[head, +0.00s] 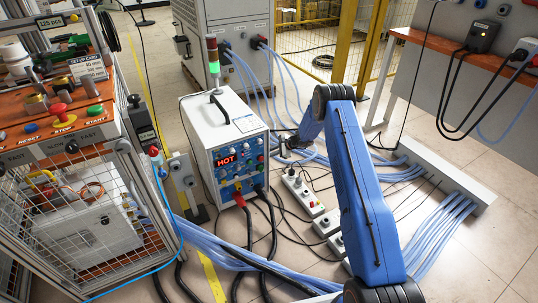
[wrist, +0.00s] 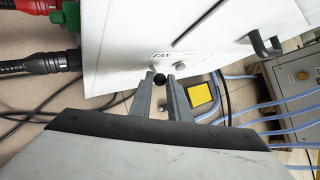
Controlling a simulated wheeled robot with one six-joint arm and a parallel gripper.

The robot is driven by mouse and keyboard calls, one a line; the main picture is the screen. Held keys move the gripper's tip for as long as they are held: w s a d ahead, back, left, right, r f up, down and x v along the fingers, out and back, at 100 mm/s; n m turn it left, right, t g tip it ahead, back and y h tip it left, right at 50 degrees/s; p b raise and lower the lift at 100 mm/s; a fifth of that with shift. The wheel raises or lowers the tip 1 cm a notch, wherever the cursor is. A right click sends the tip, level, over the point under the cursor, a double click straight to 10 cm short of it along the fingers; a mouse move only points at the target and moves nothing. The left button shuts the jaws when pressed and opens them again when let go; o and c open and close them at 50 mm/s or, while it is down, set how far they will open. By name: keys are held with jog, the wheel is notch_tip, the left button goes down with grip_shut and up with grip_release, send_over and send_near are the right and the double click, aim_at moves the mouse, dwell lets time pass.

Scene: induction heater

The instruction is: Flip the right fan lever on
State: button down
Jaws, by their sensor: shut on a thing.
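The white induction heater (head: 222,145) stands on the floor in the head view, with a red HOT display on its front. In the wrist view its white panel (wrist: 125,40) carries a partly readable FAN label. A small black lever knob (wrist: 159,79) sits by that label, between my fingertips. My gripper (wrist: 166,79) is shut on this knob, one grey finger on each side. The lever's stem is mostly hidden, so I cannot tell its position. In the head view my blue arm reaches the heater's right side, and the fingertips cannot be made out.
Red and green connectors with black cables are at the wrist view's left. Blue hoses and power strips (head: 303,192) cover the floor right of the heater. A caged cart (head: 90,215) stands at left.

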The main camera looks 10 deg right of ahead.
jog(key=c, duration=1.7)
grip_release()
jog(key=shift+o, duration=0.2)
jog(key=v, duration=1.7)
jog(key=shift+r, duration=0.15)
jog(key=shift+d, duration=0.15)
